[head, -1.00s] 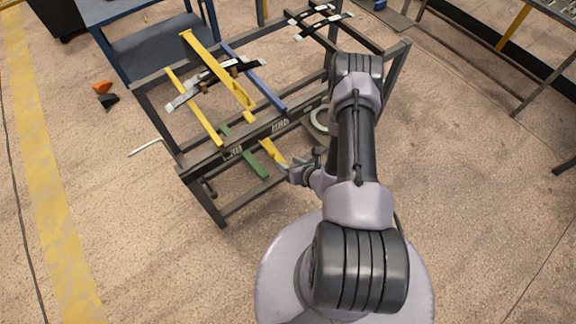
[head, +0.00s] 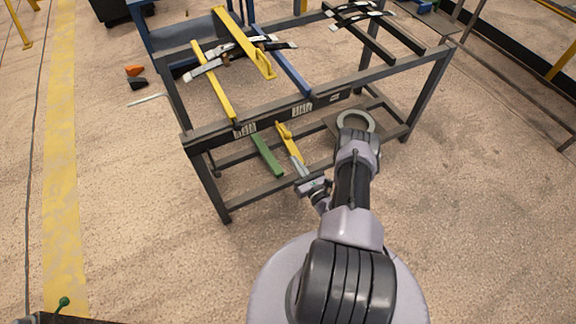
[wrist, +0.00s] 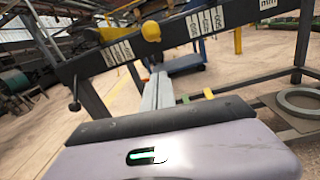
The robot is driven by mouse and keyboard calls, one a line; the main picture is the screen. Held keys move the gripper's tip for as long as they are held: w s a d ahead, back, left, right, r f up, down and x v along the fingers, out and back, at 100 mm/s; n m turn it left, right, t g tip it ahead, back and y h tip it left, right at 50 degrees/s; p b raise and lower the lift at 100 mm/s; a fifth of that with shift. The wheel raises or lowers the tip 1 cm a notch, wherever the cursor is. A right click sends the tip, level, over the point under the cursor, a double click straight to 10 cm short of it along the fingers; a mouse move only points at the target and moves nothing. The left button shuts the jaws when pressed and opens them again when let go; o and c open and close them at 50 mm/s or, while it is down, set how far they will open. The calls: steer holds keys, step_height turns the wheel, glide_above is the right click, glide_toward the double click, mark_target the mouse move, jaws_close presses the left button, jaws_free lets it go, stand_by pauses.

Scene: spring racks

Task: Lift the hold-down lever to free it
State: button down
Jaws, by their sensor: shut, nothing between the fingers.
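A yellow lever-like bar (head: 243,42) with a hooked near end lies across the top of the dark rack. I cannot tell for sure which is the hold-down lever. In the wrist view a rounded yellow end (wrist: 151,31) stands against the rail, straight ahead of my fingers. My gripper (head: 298,168) is shut and empty, in front of the rack and below the rail. Its grey fingers (wrist: 157,90) point towards the yellow end, with no clear contact.
The dark rack's front rail (head: 210,138) crosses ahead of my gripper. A green bar (head: 267,155) lies low under it. A grey ring (head: 355,121) sits on a low plate at right. A blue bar (head: 282,62) crosses the top. Floor in front is clear.

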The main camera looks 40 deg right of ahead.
mark_target(283, 130)
steer(key=b+x, duration=0.3)
steer(key=x, duration=0.5)
steer(key=r, duration=0.1)
steer(key=s+r, duration=0.2)
steer(key=shift+r, duration=0.3)
